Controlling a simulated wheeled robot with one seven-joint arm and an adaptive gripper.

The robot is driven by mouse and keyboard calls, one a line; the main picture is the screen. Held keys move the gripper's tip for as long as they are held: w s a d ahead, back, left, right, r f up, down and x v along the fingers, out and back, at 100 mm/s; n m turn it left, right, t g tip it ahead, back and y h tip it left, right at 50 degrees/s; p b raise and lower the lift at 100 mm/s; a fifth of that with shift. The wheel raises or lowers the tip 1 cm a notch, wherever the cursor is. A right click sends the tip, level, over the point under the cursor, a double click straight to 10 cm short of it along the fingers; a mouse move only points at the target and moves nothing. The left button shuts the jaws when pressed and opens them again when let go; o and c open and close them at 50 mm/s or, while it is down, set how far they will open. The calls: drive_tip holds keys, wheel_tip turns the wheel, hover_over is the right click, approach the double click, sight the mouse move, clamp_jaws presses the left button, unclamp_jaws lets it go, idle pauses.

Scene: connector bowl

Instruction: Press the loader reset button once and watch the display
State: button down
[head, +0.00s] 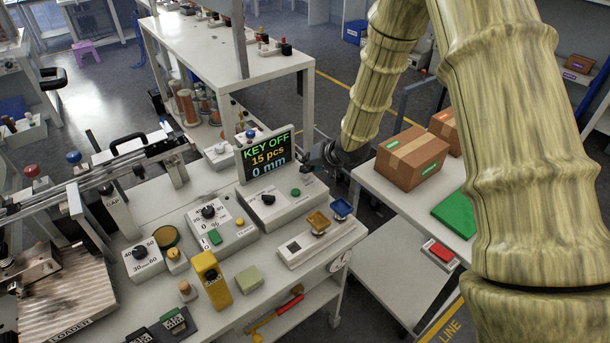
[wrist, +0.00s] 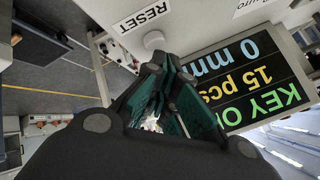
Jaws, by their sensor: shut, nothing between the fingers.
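The display (head: 266,154) stands upright on the bench and reads "KEY OFF", "15 pcs" and "0 mm". It also shows, upside down, at the right of the wrist view (wrist: 232,82). In the wrist view a pale round button (wrist: 154,40) sits beside a white "RESET" label (wrist: 146,16). My gripper (wrist: 170,62) is shut and empty, with its fingertips just below the button in the picture; I cannot tell whether they touch it. In the head view my gripper (head: 311,160) is at the display's right edge, and I cannot make out the reset button.
Below the display is a grey box (head: 273,200) with a black knob and green button. Another control box (head: 219,229) and a yellow block (head: 211,279) stand nearer. A cardboard box (head: 410,159) sits on the right table. A loader plate (head: 75,300) lies at left.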

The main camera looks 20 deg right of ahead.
sight(307, 175)
drive_tip(key=shift+f, duration=0.5)
idle(0.8)
drive_tip(key=shift+r, duration=0.15)
idle(0.3)
drive_tip(key=shift+r+p, duration=0.8)
drive_tip(key=shift+r+p, duration=2.1)
drive_tip(key=shift+r, duration=0.4)
drive_tip(key=shift+r, duration=0.1)
